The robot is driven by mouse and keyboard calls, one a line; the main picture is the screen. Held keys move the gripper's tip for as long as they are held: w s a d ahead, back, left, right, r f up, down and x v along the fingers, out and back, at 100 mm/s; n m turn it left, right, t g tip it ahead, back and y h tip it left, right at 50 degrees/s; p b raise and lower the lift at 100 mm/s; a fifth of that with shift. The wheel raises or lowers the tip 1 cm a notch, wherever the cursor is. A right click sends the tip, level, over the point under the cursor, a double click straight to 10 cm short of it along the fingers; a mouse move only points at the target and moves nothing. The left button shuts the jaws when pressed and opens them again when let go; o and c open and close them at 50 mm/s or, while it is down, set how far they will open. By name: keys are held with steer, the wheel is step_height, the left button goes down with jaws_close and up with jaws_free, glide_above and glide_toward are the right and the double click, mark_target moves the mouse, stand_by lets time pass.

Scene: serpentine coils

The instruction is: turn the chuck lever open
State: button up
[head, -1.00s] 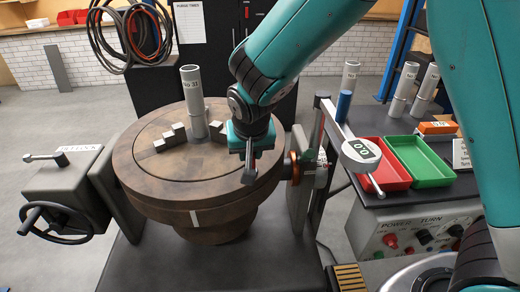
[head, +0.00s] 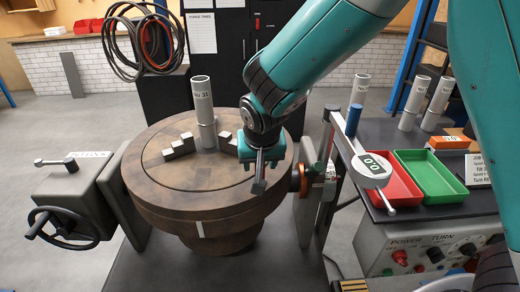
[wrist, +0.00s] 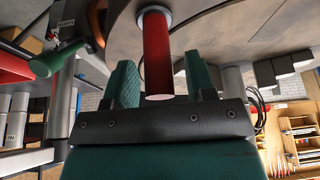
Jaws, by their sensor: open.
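In the wrist view, a red cylindrical grip (wrist: 157,58) with a pale collar stands out from the brown round table; I take it to be the chuck lever's handle. My gripper (wrist: 162,72) is open, its two green fingers on either side of the red grip with visible gaps, so it is not clamped. In the head view, my gripper (head: 259,170) is low over the right part of the round table (head: 160,196). A grey bar (head: 258,184) shows just below it; I cannot tell if it is the lever's arm. The red grip is hidden there.
A grey tube (head: 203,98) marked No 31 stands at the table's middle beside stepped grey jaws (head: 179,147). Red (head: 398,181) and green (head: 430,175) trays lie beyond. A handwheel (head: 62,227) is at left.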

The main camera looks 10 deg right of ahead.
steer(key=d+b+v, duration=0.1)
steer(key=v, duration=1.6)
steer(key=shift+a, duration=0.45)
steer(key=shift+s+r, duration=0.1)
